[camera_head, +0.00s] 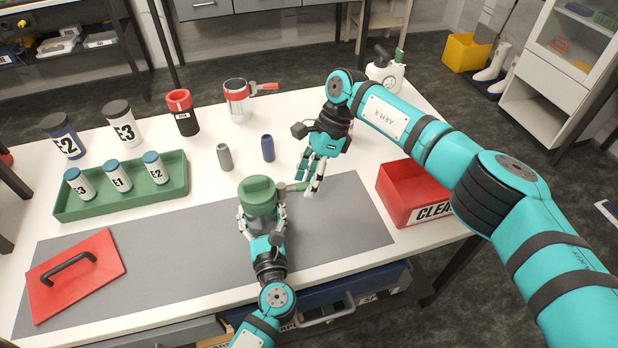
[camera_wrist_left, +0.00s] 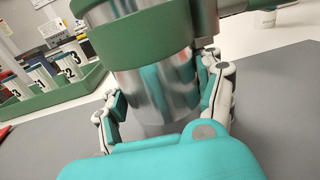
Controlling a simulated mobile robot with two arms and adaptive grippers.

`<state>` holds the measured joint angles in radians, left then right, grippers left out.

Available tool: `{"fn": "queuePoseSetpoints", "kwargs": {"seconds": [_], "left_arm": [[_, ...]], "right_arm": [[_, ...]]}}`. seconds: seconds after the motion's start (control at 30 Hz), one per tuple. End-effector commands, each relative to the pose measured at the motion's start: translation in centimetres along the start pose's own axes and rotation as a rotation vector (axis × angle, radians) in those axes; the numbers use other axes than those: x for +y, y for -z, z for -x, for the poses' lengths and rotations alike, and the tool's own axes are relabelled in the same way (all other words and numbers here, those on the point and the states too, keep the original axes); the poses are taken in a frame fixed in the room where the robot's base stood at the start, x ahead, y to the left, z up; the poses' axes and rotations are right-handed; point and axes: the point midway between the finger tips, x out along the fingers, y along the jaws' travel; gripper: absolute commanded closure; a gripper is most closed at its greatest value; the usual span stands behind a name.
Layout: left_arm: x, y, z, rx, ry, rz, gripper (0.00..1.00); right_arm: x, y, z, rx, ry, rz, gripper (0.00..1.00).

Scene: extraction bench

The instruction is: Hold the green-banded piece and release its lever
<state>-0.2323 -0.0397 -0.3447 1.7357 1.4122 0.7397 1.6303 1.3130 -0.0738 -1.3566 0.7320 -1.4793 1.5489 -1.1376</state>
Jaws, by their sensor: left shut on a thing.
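The green-banded piece (camera_head: 258,192) is a metal cylinder with a green lid and band, upright over the grey mat. My left gripper (camera_head: 262,219) is shut around its body from the near side. The left wrist view shows the fingers on both sides of the shiny body, below the green band (camera_wrist_left: 150,38). The lever (camera_head: 293,187) sticks out to the right from the piece's top, with a green part near the piece. My right gripper (camera_head: 311,178) is just at the lever's outer end, its fingers apart and pointing down. I cannot tell if they touch the lever.
A green tray (camera_head: 122,206) with several small labelled vials stands at the left. A red bin (camera_head: 398,207) stands at the right. A grey vial (camera_head: 225,157) and a blue vial (camera_head: 268,148) stand behind the piece. A red lid (camera_head: 100,262) lies front left.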

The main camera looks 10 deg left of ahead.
Motion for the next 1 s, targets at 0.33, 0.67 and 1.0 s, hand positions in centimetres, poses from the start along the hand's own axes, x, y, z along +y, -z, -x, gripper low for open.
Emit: {"fn": "queuePoseSetpoints", "kwargs": {"seconds": [0.33, 0.67, 1.0], "left_arm": [[-0.1, 0.0, 0.0, 0.001, 0.003, 0.000, 0.79], [-0.1, 0.0, 0.0, 0.001, 0.003, 0.000, 0.79], [-0.1, 0.0, 0.0, 0.001, 0.003, 0.000, 0.79]], "right_arm": [[-0.1, -0.1, 1.9, -0.001, 0.003, 0.000, 0.56], [-0.1, -0.1, 8.8, 0.000, 0.003, -0.001, 0.56], [0.0, -0.1, 12.0, 0.000, 0.000, 0.000, 0.56]]}}
